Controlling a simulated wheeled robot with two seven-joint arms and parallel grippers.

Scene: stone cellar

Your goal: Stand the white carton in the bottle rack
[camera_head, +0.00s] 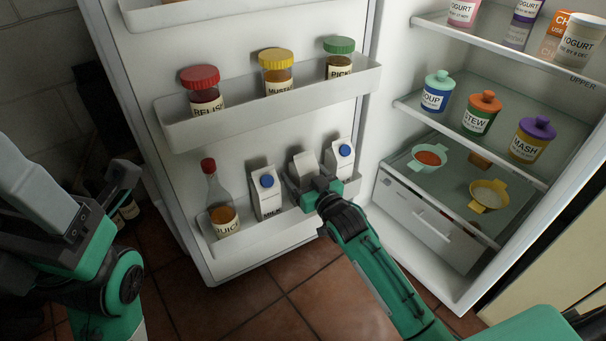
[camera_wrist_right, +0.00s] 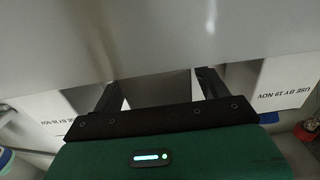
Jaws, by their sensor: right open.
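A white carton (camera_head: 303,163) stands upright among two other cartons in the lower door shelf, the bottle rack (camera_head: 262,238). My right gripper (camera_head: 306,188) is at the front of this carton and hides its lower part. In the right wrist view the open fingers (camera_wrist_right: 160,90) are on either side of the pale carton (camera_wrist_right: 158,88); I cannot tell whether they touch it. My left gripper (camera_head: 122,180) is off to the left, away from the fridge shelves, and its jaws are not clear.
A carton with a blue cap stands on each side, left (camera_head: 265,195) and right (camera_head: 343,157). A juice bottle (camera_head: 220,200) stands at the rack's left. Jars (camera_head: 277,75) line the door shelf above. Fridge shelves with tubs and a drawer (camera_head: 430,220) are at right.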

